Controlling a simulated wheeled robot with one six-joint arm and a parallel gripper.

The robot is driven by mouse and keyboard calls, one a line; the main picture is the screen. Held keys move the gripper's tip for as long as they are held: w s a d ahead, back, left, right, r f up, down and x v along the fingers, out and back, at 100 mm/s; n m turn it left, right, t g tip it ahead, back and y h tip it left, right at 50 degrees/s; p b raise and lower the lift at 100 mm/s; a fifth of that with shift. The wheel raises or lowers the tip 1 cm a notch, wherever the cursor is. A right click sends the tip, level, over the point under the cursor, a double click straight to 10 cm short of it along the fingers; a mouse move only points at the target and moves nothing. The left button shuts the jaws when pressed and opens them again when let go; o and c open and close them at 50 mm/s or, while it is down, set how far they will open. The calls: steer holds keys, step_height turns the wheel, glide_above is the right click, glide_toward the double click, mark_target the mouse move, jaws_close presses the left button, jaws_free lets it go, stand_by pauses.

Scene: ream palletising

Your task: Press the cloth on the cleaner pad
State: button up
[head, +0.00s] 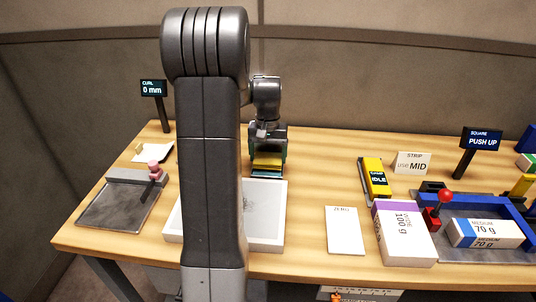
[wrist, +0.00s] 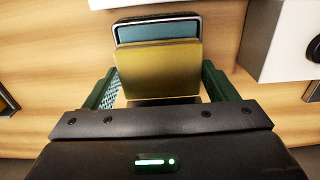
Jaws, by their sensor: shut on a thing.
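The yellow cloth (head: 267,161) is held by my gripper (head: 267,152) over the back of the table. In the wrist view the cloth (wrist: 158,68) is a flat-faced yellow block between the two green fingers of my gripper (wrist: 160,92). The cleaner pad (wrist: 157,30) is teal in a dark, silver-edged holder, just beyond the cloth, which hides its near part. The pad also shows in the head view as a small teal strip (head: 265,174) below the cloth. I cannot tell whether cloth and pad touch.
A white tray (head: 284,215) with a grey smudge lies in front, partly behind my arm. A grey plate with a pink-knobbed clamp (head: 120,203) is at left. A yellow gauge (head: 376,178), a ZERO card (head: 344,232) and ream boxes (head: 404,235) are at right.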

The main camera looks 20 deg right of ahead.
mark_target(268, 158)
steer(key=shift+f, duration=0.55)
stand_by(1.3)
steer(key=shift+r, duration=0.1)
steer(key=shift+r+p, duration=2.6)
steer(key=shift+r, duration=0.85)
